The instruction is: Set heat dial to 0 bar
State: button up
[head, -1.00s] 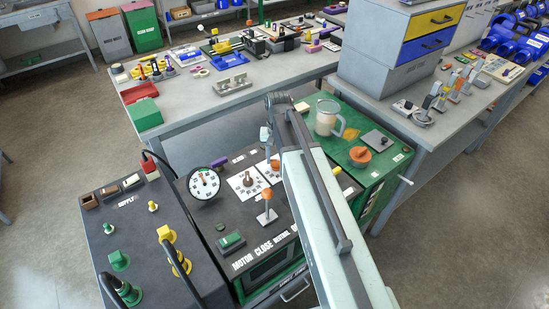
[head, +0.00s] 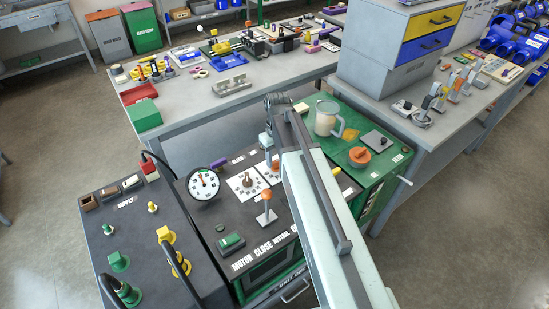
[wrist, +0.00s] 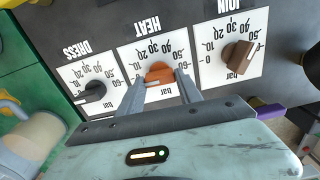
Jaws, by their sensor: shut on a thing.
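The heat dial's orange knob (wrist: 159,71) sits on a white scale plate under the word HEAT, upside down in the wrist view. My gripper (wrist: 160,79) is shut on this knob, with one finger on each side of it. Which number the knob points to is not clear, since the fingers cover part of the lower scale. In the head view the heat plate (head: 267,171) is partly hidden behind my arm, and the knob cannot be made out.
The black-knobbed dress dial (wrist: 93,91) and the brown-knobbed join dial (wrist: 238,55) flank the heat dial closely. A round gauge (head: 203,184), an orange-topped lever (head: 266,206) and a green switch (head: 231,243) share the panel. A jug (head: 326,118) stands on the green cart top.

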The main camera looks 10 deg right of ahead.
aim_at(276, 161)
jog(key=shift+a+n, duration=0.1)
jog(key=shift+n, duration=0.3)
jog(key=o, duration=1.4)
notch_tip(276, 161, up, 8)
jog(key=p, duration=0.8)
jog(key=shift+r, duration=0.2)
jog(key=shift+f, duration=0.15)
jog(key=shift+s, duration=0.15)
